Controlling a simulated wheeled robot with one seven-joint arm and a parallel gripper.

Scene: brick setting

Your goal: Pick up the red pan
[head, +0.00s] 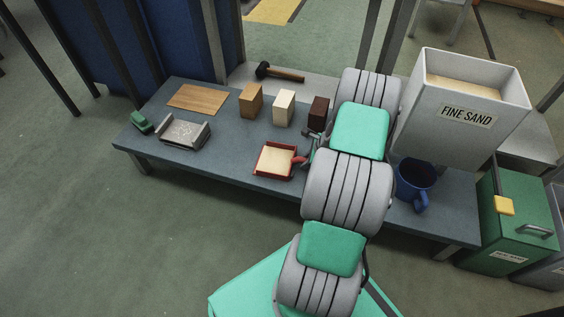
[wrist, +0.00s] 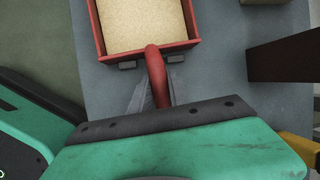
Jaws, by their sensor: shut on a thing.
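The red pan (head: 263,175) is a square, shallow pan with a red rim and a short red handle, filled with pale sand. It is at the front edge of the grey table in the head view. In the wrist view the red pan (wrist: 194,42) is at the top, its handle pointing down toward me. My gripper (wrist: 158,85) is shut on the handle, one finger on each side. In the head view my gripper (head: 307,158) is at the pan's right side, partly hidden by my arm. I cannot tell whether the pan touches the table.
The grey table (head: 225,147) also holds a metal tray (head: 184,133), a green item (head: 140,122), a wooden board (head: 198,98), tan, cream and dark brown blocks (head: 318,113), and a blue mug (head: 413,180). A hammer (head: 279,72) lies behind. A FINE SAND bin (head: 430,125) stands right.

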